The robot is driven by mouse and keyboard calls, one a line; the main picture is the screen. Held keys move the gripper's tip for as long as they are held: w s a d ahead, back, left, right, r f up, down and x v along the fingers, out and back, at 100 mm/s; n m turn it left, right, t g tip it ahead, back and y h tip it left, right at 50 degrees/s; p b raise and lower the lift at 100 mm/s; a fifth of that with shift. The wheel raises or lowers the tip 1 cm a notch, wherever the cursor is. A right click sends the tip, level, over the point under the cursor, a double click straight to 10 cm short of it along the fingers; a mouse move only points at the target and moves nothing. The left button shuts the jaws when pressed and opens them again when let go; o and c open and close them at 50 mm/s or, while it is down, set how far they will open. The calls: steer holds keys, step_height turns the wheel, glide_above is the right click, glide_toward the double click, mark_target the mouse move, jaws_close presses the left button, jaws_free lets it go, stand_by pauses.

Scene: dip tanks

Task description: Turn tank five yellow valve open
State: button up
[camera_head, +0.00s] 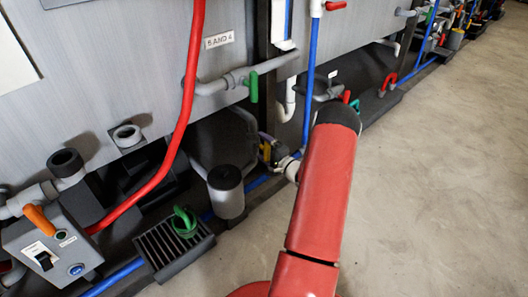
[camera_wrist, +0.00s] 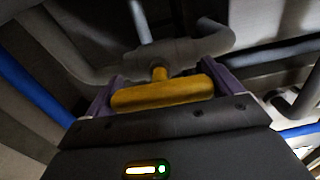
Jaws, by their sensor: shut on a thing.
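The yellow valve handle (camera_wrist: 162,95) fills the middle of the wrist view, joined by a short yellow stem to a grey pipe fitting (camera_wrist: 178,55). My gripper (camera_wrist: 160,92) has a purple finger on each side of the handle and is shut on it. In the head view, a small yellow part of the valve (camera_head: 266,151) shows low under the tank, left of my red arm. My gripper (camera_head: 282,158) is small and partly hidden there by pipes and shadow. The handle's exact angle cannot be told from the head view.
A green handle (camera_head: 253,87) hangs above on a grey pipe. The floor (camera_head: 430,190) at right is clear.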

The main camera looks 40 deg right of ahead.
steer(key=shift+n, duration=0.4)
steer(key=o, duration=0.7)
steer(key=shift+s, duration=0.1)
steer(key=s, duration=0.7)
steer(key=shift+s+d, duration=0.3)
steer(key=shift+s, duration=0.05)
